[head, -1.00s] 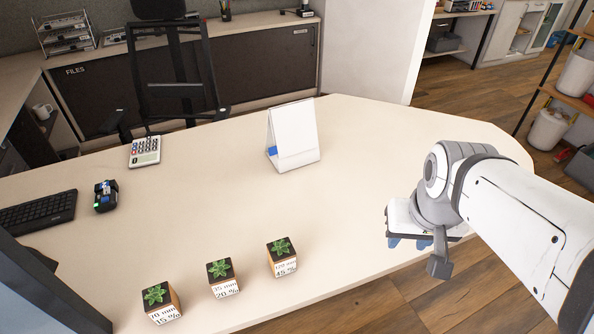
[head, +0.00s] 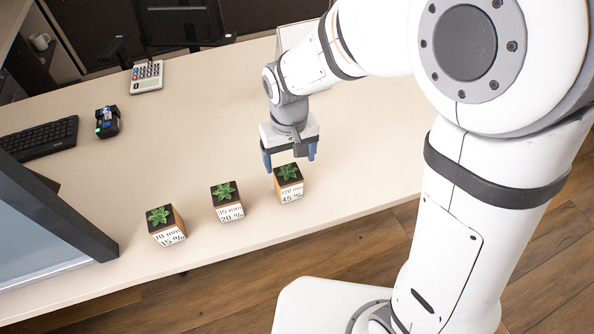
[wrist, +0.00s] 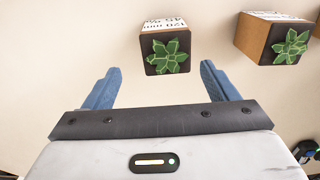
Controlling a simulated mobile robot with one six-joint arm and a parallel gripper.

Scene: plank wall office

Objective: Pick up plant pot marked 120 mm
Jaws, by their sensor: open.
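The plant pot marked 120 mm and 45 % (head: 289,185) is a small wooden cube with a white label and a green succulent. It stands upright on the desk, rightmost of three in the head view. My gripper (head: 290,160) is open just above and behind it, with blue fingers pointing down. In the wrist view the 120 mm pot (wrist: 165,50) lies ahead of and between the two fingertips of my gripper (wrist: 160,72), apparently not touched. The pot marked 35 mm, 20 % (head: 228,205) also shows in the wrist view (wrist: 265,37).
The pot marked 70 mm or 10 mm, 15 % (head: 166,226) stands at the left of the row. A monitor (head: 45,225) is at lower left.

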